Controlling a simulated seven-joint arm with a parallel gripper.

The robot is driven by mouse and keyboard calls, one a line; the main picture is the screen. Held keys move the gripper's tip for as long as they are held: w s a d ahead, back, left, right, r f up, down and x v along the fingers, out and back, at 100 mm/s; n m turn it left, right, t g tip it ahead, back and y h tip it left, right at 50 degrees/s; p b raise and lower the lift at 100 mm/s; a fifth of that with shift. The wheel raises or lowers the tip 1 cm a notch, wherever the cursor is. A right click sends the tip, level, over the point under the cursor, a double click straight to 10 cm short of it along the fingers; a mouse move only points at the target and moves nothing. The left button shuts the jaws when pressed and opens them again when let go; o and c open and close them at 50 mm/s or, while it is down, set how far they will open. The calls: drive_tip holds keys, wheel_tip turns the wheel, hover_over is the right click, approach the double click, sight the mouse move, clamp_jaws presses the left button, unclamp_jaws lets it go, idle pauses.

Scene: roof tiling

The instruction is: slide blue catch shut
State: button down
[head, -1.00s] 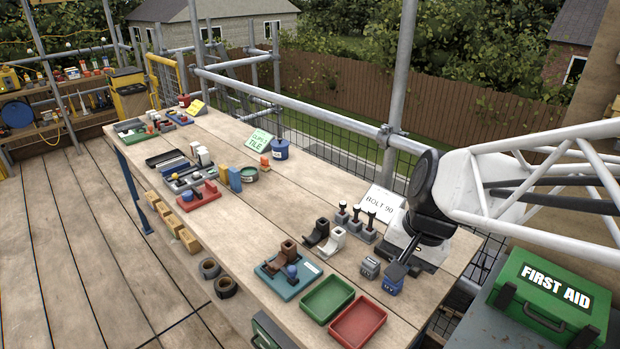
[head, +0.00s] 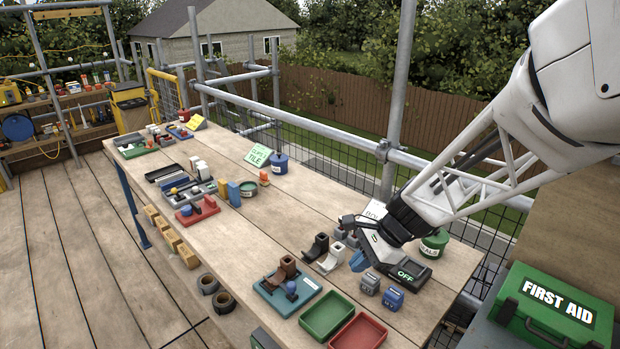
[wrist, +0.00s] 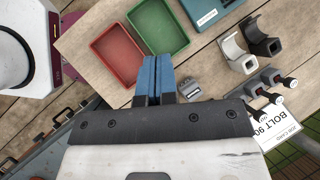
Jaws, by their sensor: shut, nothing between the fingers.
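My gripper (head: 358,262) has blue fingers pressed together with nothing between them; it hangs low over the right part of the bench. In the wrist view the closed fingers (wrist: 158,62) point toward the trays. I cannot tell for sure which part is the blue catch. Farther left, a red board (head: 208,212) also carries a blue knob (head: 187,210).
A green tray (head: 326,315) and red tray (head: 358,333) lie at the front edge. The mid-bench is partly clear.

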drive_tip(key=w+a+f+m+y, duration=0.1)
drive_tip(key=w+f+m, duration=0.3)
drive_tip(key=w, duration=0.1)
drive_tip(key=shift+w+f+y, duration=0.25)
drive_tip(key=shift+f+y, duration=0.05)
drive_tip(key=shift+f, duration=0.1)
drive_tip(key=shift+a, duration=0.2)
approach(283, 286)
drive_tip(key=s+d+f, duration=0.2)
drive_tip(key=shift+s+d+f, duration=0.1)
drive_tip(key=shift+s+f, duration=0.05)
drive_tip(key=shift+f, duration=0.25)
drive_tip(key=shift+a+f, duration=0.15)
drive_tip(key=shift+a, duration=1.3)
drive_tip(key=shift+w+a, duration=1.05)
